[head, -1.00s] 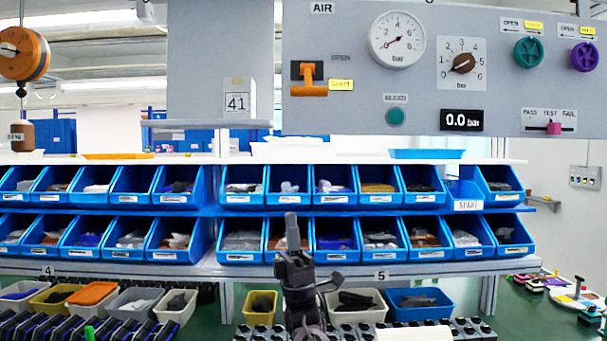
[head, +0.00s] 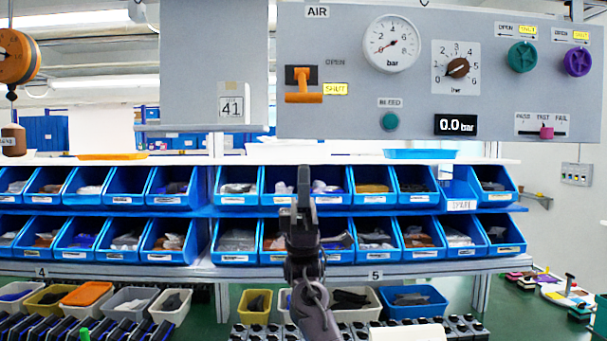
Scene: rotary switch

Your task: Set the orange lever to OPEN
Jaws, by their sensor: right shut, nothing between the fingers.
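The orange lever (head: 303,96) is on the left part of the grey air panel (head: 345,115), below the AIR label. Its handle lies level at the bottom of a dark mount, beside the yellow SHUT label (head: 335,89). The OPEN label (head: 335,62) is above that, beside the mount's upper part. My right gripper (head: 304,185) points upward in front of the blue bins, well below the lever and apart from it. It is shut and empty. My left gripper is not in view.
The panel also carries a gauge (head: 391,44), a brown dial (head: 457,67), a green bleed button (head: 390,121), teal and purple knobs and a pink slider (head: 546,132). A white shelf edge (head: 400,161) runs below the panel. Blue bins (head: 238,241) fill the rack behind my gripper.

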